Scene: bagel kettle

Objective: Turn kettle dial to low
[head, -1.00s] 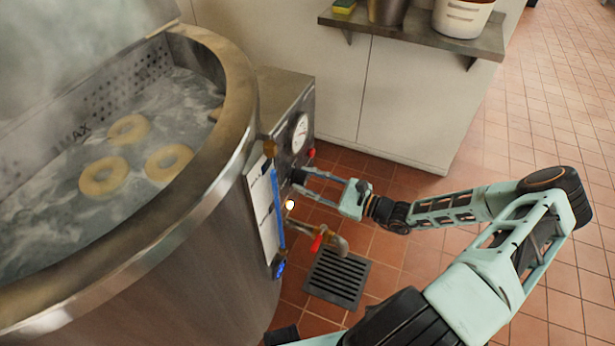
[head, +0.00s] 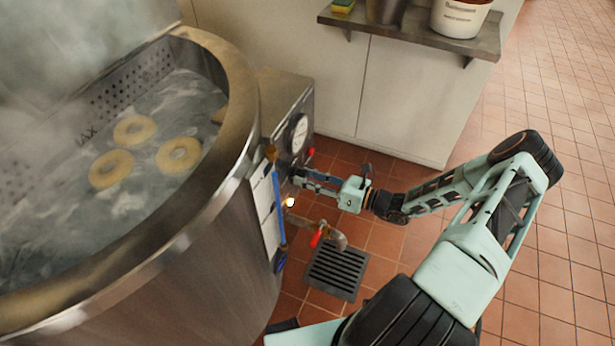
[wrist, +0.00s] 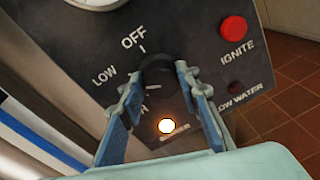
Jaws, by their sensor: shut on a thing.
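The black kettle dial (wrist: 157,70) is on the dark control panel, under OFF and right of LOW in the wrist view. My gripper (wrist: 158,90) is shut on the dial, one blue finger on each side. A short pale mark shows on the dial's lower part, but the fingers hide much of it and I cannot tell its exact setting. A third label below is mostly covered. In the head view my gripper (head: 300,178) reaches the panel from the right; the dial is too small to read there. The kettle (head: 190,240) stands at left.
A lit amber lamp (wrist: 166,126) sits below the dial, and the red IGNITE button (wrist: 233,29) at right. A pressure gauge (head: 299,134) is above. A red-handled drain tap (head: 322,236) sticks out below, over a floor grate (head: 337,272). Three bagels (head: 134,130) float in steaming water.

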